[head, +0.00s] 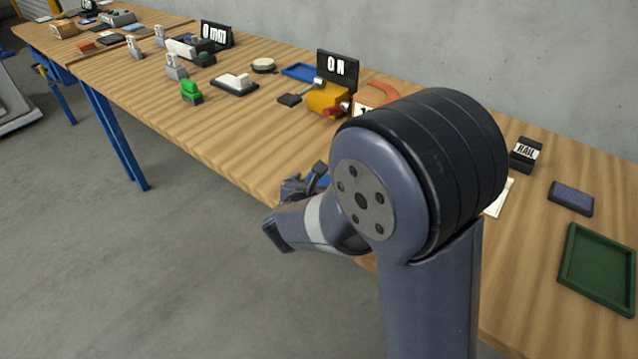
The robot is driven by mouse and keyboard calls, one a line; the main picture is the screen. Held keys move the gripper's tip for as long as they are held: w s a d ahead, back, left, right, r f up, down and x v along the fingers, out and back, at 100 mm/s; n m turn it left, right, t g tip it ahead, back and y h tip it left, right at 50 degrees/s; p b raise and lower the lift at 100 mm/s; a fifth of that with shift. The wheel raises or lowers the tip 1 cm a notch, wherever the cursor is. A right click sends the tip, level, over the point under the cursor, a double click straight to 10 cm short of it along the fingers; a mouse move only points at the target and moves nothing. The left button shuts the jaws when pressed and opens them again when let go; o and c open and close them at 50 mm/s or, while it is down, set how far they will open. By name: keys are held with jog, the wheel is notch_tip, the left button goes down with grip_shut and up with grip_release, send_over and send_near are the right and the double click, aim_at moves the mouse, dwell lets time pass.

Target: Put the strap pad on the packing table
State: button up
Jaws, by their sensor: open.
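My gripper (291,208) is open and shows low over the front edge of the long wooden table (235,140), left of my arm's big joint. I see nothing between its fingers. I cannot tell for sure which thing is the strap pad. A dark blue flat block (571,198) lies on the table at the right, apart from my gripper. A bit of blue shows just behind the gripper, mostly hidden by it. No label marks a packing table. A second wooden table top (38,42) continues at the far left.
A green tray (566,270) and a "RAIL" sign (526,154) are at the right. A yellow device (328,98) stands before a "0 N" display (338,68). A green part (191,91) and several fixtures stand farther left. My arm hides part of the table. Floor is clear in front.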

jog(key=shift+r, duration=0.2)
jog(key=v, duration=1.2)
jog(key=shift+p, duration=0.4)
dwell(0.5)
